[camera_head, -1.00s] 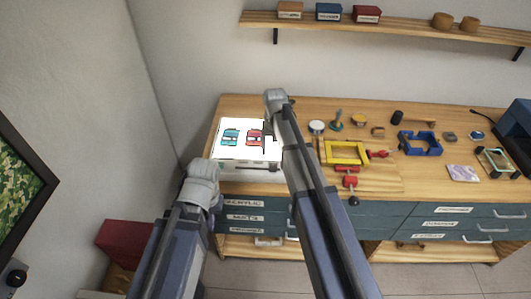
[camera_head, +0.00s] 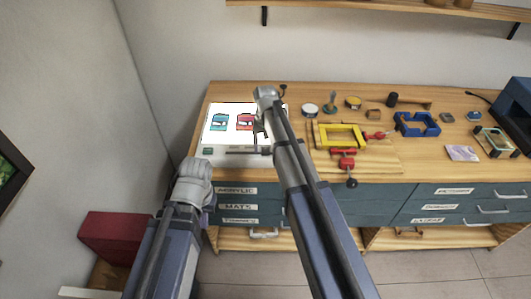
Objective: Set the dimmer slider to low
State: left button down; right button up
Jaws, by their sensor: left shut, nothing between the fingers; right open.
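The white light box (camera_head: 220,138) stands at the left end of the workbench, its top glowing. Its front face has a small green panel (camera_head: 208,151) at the left and a dark slider slot (camera_head: 240,152) further right. I cannot make out the slider knob or its setting. My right gripper (camera_head: 261,136) points down over the box's right part, open, and partly hides that side. My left gripper (camera_head: 209,204) is low in front of the bench, left of the drawers, shut and empty; its fingers are mostly hidden by my wrist.
Teal and red pictures lie on the lit top. Right of the box are a yellow frame (camera_head: 341,136), a red clamp (camera_head: 344,159), a blue frame (camera_head: 416,124) and small tins. Labelled drawers (camera_head: 237,205) are below. A red box (camera_head: 112,234) stands at lower left.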

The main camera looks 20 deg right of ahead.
jog(key=shift+f, duration=0.1)
jog(key=shift+c, duration=0.3)
grip_shut()
dwell(1.1)
